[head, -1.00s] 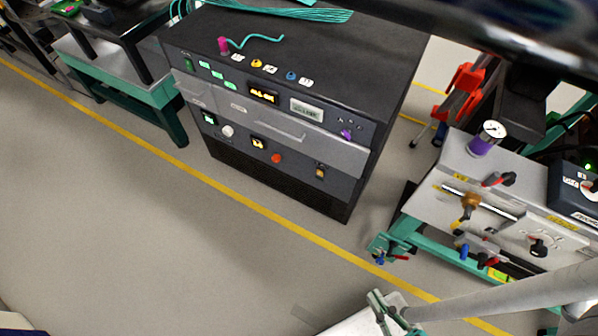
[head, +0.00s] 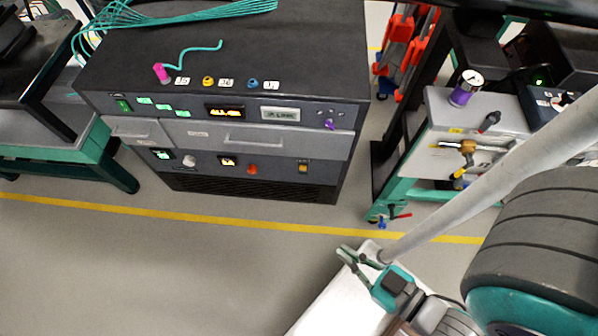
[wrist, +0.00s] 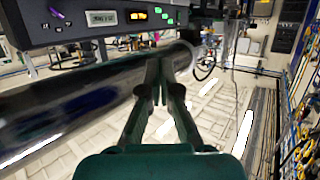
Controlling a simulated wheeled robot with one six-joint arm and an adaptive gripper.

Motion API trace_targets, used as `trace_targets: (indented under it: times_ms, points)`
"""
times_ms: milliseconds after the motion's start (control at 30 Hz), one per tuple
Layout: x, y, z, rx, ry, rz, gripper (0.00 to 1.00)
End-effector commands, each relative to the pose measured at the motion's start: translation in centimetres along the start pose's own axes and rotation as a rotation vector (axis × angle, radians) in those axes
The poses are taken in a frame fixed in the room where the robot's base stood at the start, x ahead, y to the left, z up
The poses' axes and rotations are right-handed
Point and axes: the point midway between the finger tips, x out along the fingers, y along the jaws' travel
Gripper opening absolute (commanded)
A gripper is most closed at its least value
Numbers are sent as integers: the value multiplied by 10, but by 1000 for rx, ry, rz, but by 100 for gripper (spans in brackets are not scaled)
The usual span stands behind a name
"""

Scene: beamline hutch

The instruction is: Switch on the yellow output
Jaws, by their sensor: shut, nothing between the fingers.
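A dark cabinet (head: 300,45) stands at the upper middle of the head view. On its top near the front edge are a pink piece (head: 162,72) with a teal cable, a small yellow piece (head: 208,81) and a blue piece (head: 252,84), with small white labels between them. Its front has green lit buttons (head: 163,106), an amber display (head: 224,112) and a pale display (head: 280,114). My gripper (head: 352,252) is shut and empty, well apart from the cabinet front. In the wrist view my fingertips (wrist: 160,65) are together; a panel with displays (wrist: 100,18) shows behind them at upper left.
A steel-topped teal bench (head: 430,135) with valves and a gauge stands right of the cabinet. Another teal bench (head: 105,150) is at left. A yellow floor line (head: 240,223) crosses in front of the cabinet. The grey floor at lower left is clear.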

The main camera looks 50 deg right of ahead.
Motion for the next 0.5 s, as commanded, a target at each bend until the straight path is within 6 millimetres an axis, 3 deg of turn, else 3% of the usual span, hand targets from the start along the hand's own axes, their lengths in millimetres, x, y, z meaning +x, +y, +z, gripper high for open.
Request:
trace_targets:
  times_ms: [267,500]
  points:
    - [16,3,11,106,51,5,0]
    - [75,26,50,492,217,60,0]
